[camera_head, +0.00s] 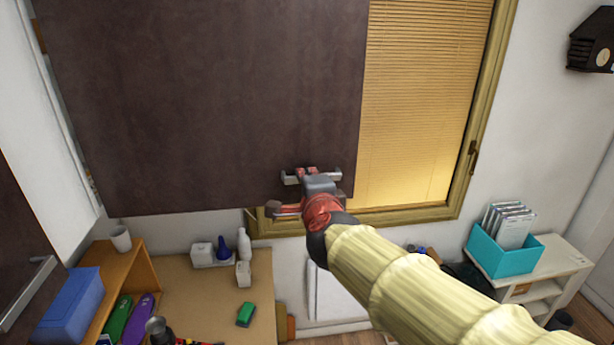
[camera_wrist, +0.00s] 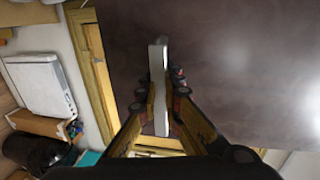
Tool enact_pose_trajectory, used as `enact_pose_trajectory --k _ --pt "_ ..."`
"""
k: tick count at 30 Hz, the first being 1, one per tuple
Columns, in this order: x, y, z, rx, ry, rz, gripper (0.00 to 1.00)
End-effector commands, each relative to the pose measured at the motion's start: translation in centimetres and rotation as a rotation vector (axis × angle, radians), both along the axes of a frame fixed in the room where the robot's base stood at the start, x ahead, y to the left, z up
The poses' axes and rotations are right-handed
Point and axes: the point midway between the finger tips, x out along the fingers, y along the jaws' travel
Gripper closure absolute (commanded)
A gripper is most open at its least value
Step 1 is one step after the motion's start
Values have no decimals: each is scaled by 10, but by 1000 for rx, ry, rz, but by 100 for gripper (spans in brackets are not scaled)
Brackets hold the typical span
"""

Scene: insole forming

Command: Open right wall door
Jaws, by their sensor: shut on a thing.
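The right wall door (camera_head: 210,95) is a large dark brown panel. It stands swung out from the wall cabinet and covers part of the window. Its silvery bar handle (camera_head: 330,174) is near the lower right corner. My gripper (camera_head: 306,174) is at this handle, reached by my arm from the lower right. In the wrist view the handle (camera_wrist: 159,85) runs between the two fingers of my gripper (camera_wrist: 161,92), which are shut on it. The door face (camera_wrist: 225,60) fills the upper right there. The gripper hides part of the handle in the head view.
Another dark door with a bar handle (camera_head: 28,292) is at the lower left. A window with yellow blinds (camera_head: 415,100) is behind the right door. Below are a wooden desk (camera_head: 200,305) with small items, a blue box (camera_head: 70,305) and a teal file box (camera_head: 505,253) on a white shelf.

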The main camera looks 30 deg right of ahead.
Motion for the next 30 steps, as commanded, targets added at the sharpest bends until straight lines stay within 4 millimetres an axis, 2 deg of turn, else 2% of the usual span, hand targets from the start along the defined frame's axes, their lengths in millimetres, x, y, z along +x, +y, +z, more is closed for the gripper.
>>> enact_pose_trajectory --k 5,6,8,19,23,30 --pt "0 0 -1 1 1 1 100" --pt "0 0 -1 1 1 1 91" --pt "0 0 -1 1 1 1 88" --pt "-2 1 1 2 -1 1 87" --pt "-11 5 4 0 -3 1 87" --pt "-41 17 11 2 -4 1 87"
